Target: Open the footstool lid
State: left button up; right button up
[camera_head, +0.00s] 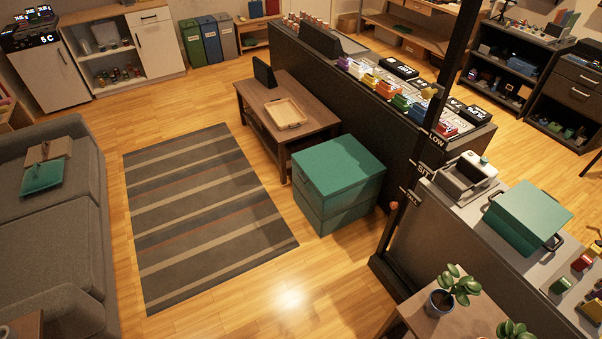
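The footstool (345,212) is a teal, box-shaped piece standing on the wooden floor near the middle of the head view. Its flat teal lid (338,163) lies closed on top, with a seam showing around the sides. The footstool stands at the right front end of the low wooden table, beside the dark counter. Neither of my grippers shows in this view, so their state and distance from the lid are hidden.
A striped rug (200,215) and open floor lie left of the footstool. A wooden table (300,92) with a tray (285,113) stands behind it. A dark counter (345,85) and a black post (432,130) are to the right. A grey sofa (50,235) is at left.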

aim_at(333, 167)
jog(key=i+j+z, duration=0.2)
jog(key=i, duration=0.25)
jog(key=i+j+z, duration=0.2)
jog(key=i, duration=0.2)
jog(key=i+j+z, duration=0.2)
jog(key=i, duration=0.2)
